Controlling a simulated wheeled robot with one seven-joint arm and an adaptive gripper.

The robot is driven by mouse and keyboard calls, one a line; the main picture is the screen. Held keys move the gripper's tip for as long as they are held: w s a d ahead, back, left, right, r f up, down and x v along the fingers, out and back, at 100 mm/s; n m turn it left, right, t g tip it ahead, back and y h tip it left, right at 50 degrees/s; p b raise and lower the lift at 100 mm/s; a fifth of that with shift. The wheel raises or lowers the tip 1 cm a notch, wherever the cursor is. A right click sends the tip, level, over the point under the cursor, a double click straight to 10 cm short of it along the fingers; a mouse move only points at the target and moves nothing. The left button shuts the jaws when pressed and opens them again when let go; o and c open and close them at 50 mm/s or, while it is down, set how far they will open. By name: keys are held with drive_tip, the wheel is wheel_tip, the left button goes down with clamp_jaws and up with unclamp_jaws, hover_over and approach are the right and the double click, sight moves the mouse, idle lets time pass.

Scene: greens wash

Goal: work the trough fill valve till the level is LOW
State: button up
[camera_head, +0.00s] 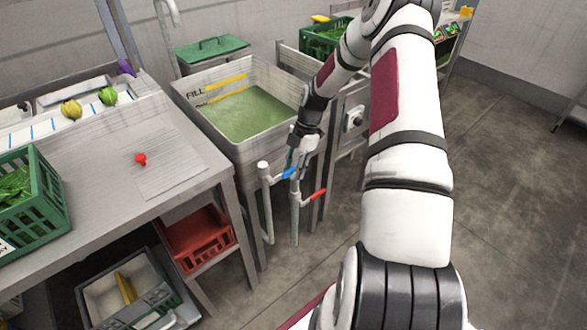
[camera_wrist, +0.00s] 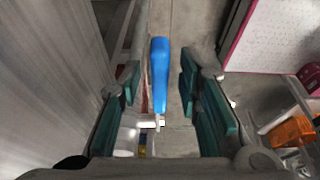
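The metal trough (camera_head: 283,133) holds greenish water (camera_head: 247,116). Two yellow lines are on its back wall; the upper one is marked FILL (camera_head: 195,91), the lower label is too small to read. The water surface is close to the lower line. On pipes at the trough's front are a blue valve handle (camera_head: 289,173) and a red valve handle (camera_head: 318,193). My gripper (camera_head: 296,155) is at the blue handle. In the wrist view the blue handle (camera_wrist: 160,75) lies between the open fingers of my gripper (camera_wrist: 160,88), with gaps visible on both sides.
A metal counter (camera_head: 95,190) on the left carries a green crate (camera_head: 35,190) and a small red object (camera_head: 140,159). A red crate (camera_head: 197,238) is on the shelf below. A grey box with a switch (camera_head: 354,119) is right of the trough.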

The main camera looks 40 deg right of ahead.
drive_tip(key=v, duration=1)
drive_tip(key=shift+d+r, duration=0.1)
drive_tip(key=shift+r, duration=0.15)
drive_tip(key=shift+d+r, duration=0.15)
drive_tip(key=shift+r, duration=0.55)
